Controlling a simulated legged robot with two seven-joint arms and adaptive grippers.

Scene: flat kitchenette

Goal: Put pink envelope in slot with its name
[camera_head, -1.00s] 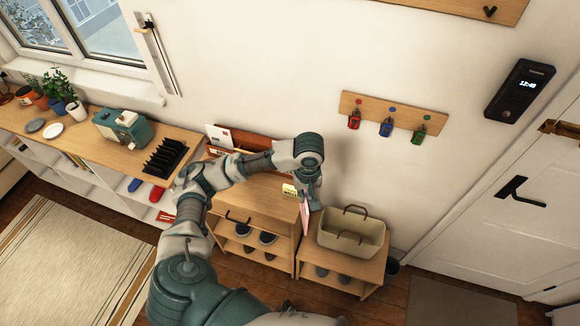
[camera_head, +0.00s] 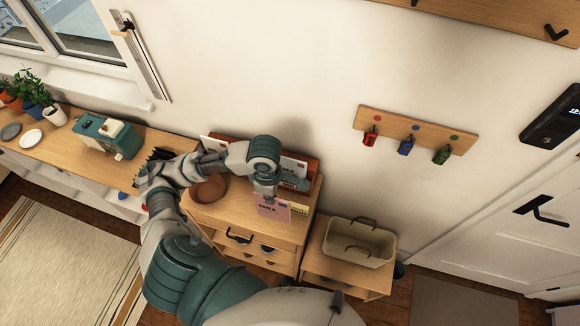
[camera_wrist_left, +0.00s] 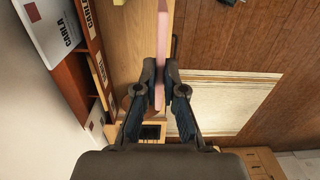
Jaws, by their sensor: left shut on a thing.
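The pink envelope (camera_head: 271,211) hangs from my left gripper (camera_head: 267,193), its printed face toward the head camera; its small lettering is hard to read. In the left wrist view the left gripper (camera_wrist_left: 160,88) is shut on the pink envelope (camera_wrist_left: 162,50), seen edge-on. The wooden slot holder (camera_head: 313,167) stands against the wall behind the gripper and is partly hidden by my arm. In the wrist view the slot holder (camera_wrist_left: 83,62) has a CARLA label and a white envelope (camera_wrist_left: 50,25) marked CARLA. The pink envelope is outside the holder, in front of it.
A brown bowl (camera_head: 209,190) sits on the cabinet top (camera_head: 205,212), left of the envelope. A beige basket (camera_head: 357,245) stands on the lower bench to the right. A key rack (camera_head: 415,130) hangs on the wall. The wall between holder and rack is clear.

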